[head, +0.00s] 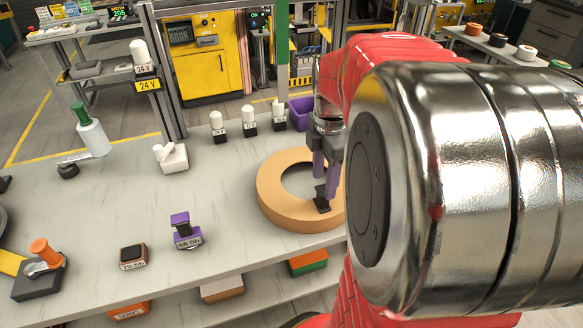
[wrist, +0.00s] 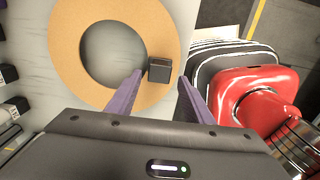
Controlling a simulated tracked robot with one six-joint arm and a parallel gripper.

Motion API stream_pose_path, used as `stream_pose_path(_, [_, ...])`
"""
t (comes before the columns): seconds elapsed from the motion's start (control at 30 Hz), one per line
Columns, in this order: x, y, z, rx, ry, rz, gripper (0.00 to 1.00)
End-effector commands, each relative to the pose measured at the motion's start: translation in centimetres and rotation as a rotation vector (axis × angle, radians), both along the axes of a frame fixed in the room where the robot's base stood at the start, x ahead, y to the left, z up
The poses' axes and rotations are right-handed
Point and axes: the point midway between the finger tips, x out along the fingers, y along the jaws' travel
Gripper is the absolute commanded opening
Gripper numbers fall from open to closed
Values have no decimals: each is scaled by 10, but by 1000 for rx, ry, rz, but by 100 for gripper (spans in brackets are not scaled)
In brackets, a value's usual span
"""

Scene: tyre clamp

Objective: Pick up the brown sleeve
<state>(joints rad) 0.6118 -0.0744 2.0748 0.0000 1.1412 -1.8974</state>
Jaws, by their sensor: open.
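A small brown sleeve-like block (head: 133,256) with a dark top and a "70 SH" label sits near the front edge of the bench in the head view. It does not show in the wrist view. My gripper (head: 325,184) is well to its right and further back, over a large tan ring (head: 273,203). Its two purple fingers are apart in the wrist view (wrist: 161,80). A small black block (head: 321,197) is at the ring's right side, close to the fingertips; it also shows in the wrist view (wrist: 159,70). I cannot tell whether they touch.
A purple piece (head: 186,235) with a label stands right of the brown block. An orange-handled tool (head: 43,258) lies at the left. White-topped pieces (head: 219,125) and a purple bin (head: 300,113) stand along the back.

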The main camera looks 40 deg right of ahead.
Motion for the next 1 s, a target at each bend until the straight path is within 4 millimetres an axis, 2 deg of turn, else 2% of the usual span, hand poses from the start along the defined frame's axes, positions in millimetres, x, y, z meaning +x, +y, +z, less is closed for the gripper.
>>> stream_pose_path(0.17, [0, -1, -7, 0, 1, -1, 47])
stream_pose_path(0.53, [-1, -2, -50, 2, 2, -1, 47])
stream_pose_path(1.0, [-1, -3, -52, 0, 0, -1, 47])
